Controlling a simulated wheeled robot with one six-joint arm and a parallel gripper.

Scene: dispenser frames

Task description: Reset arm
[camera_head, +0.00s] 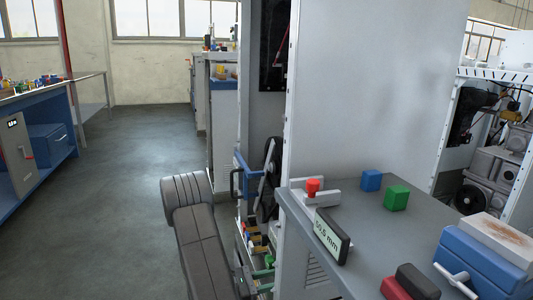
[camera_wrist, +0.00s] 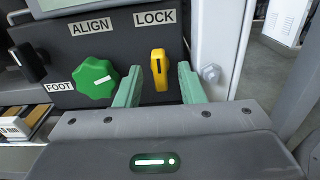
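My gripper (camera_wrist: 160,80) shows in the wrist view with its two pale green fingers spread apart. A yellow lever (camera_wrist: 159,70) under the label LOCK (camera_wrist: 155,17) appears in the gap between the fingers. I cannot tell whether the fingers touch it or how far off it is. A green knob (camera_wrist: 96,80) under the label ALIGN (camera_wrist: 91,27) is left of the fingers, with the label FOOT (camera_wrist: 60,87) beside it. In the head view my dark grey arm (camera_head: 200,240) reaches down beside the dispenser frame.
A tall white cabinet panel (camera_head: 375,90) stands right of my arm. A grey table (camera_head: 345,205) holds coloured blocks, a 50.5 mm display (camera_head: 331,237) and a blue vise (camera_head: 480,262). A blue workbench (camera_head: 40,150) stands far left. The floor (camera_head: 125,180) between is clear.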

